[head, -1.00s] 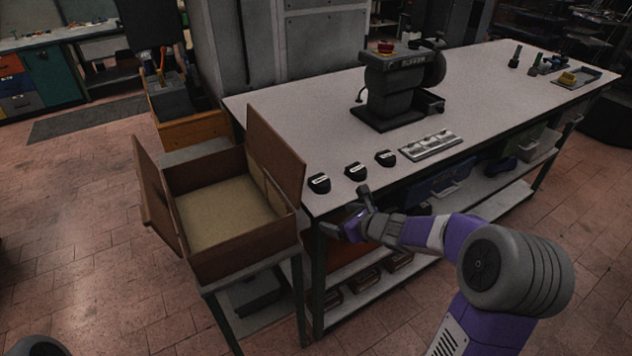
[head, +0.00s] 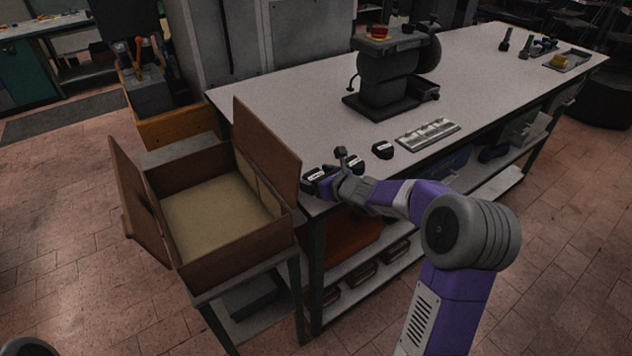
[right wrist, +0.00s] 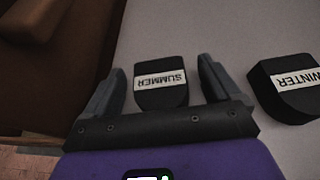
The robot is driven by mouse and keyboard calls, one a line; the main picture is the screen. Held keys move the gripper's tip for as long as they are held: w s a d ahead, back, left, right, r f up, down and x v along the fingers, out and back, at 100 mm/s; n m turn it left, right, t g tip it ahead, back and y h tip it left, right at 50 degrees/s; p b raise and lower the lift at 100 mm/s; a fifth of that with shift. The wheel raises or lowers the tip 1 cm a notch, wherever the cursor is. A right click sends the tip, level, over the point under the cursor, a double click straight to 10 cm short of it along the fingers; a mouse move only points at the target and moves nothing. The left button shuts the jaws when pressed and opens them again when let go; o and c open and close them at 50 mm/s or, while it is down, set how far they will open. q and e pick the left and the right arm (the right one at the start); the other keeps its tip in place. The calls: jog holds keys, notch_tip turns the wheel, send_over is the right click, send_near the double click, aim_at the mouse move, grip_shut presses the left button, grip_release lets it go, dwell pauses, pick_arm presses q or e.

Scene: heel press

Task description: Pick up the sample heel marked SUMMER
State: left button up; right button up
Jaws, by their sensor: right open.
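The sample heel marked SUMMER (right wrist: 161,88) is a dark, rounded block with a white label, and it lies on the bench top in the right wrist view. In the head view it is the leftmost heel (head: 315,176), partly hidden by my right gripper. My right gripper (head: 328,169) is open and empty, with its fingers on either side of the SUMMER heel in the right wrist view; I cannot tell whether they touch it. The heel marked WINTER (right wrist: 290,88) lies to the right, outside the fingers. My left gripper is not in view.
A third heel (head: 382,150) lies farther right, near a metal tray (head: 428,134). A dark press (head: 385,78) stands behind on the bench (head: 290,106). An open wooden box (head: 230,252) with raised flaps stands close left of the gripper.

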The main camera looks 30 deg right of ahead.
jog(key=c, duration=1.1)
jog(key=shift+c, duration=0.2)
jog(key=shift+r, duration=0.15)
